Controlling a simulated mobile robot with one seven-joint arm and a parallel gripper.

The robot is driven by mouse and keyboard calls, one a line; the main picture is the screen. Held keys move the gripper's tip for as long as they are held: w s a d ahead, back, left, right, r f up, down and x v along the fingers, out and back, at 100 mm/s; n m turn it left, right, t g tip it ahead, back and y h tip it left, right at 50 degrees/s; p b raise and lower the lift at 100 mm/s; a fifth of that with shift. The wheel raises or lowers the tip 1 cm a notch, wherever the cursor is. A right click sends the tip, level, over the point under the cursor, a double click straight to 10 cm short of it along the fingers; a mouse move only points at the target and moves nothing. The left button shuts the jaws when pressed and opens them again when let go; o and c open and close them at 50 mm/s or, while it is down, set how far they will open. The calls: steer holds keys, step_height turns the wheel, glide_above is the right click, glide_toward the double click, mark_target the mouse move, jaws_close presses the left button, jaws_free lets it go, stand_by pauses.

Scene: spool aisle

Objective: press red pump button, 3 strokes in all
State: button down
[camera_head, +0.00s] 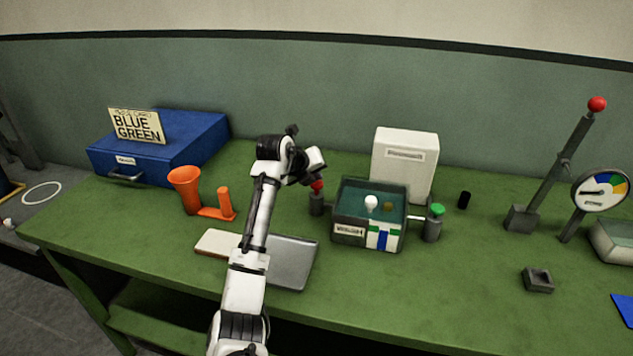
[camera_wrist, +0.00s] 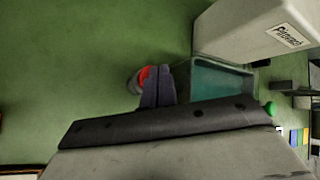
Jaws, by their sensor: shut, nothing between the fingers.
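The red pump button (camera_head: 317,187) tops a small dark grey cylinder (camera_head: 316,204) on the green table, just left of a teal-lined tank (camera_head: 349,238). My gripper (camera_head: 318,177) is shut and empty, with its tips right over the red button. In the wrist view the shut fingers (camera_wrist: 157,86) overlap the red button (camera_wrist: 148,75), covering part of it. I cannot tell whether the tips touch the button or how far it is pressed. A white ball-like thing (camera_head: 371,202) shows inside the tank.
A green-topped cylinder (camera_head: 434,222) stands right of the tank, and a white box (camera_head: 404,160) behind it. An orange funnel piece (camera_head: 185,188) and a blue drawer box (camera_head: 180,150) are at left. A red-knobbed lever (camera_head: 558,165) and a gauge (camera_head: 600,190) stand at right.

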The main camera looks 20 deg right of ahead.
mark_target(315, 185)
steer(key=shift+r+p, duration=1.35)
steer(key=shift+r, duration=1.55)
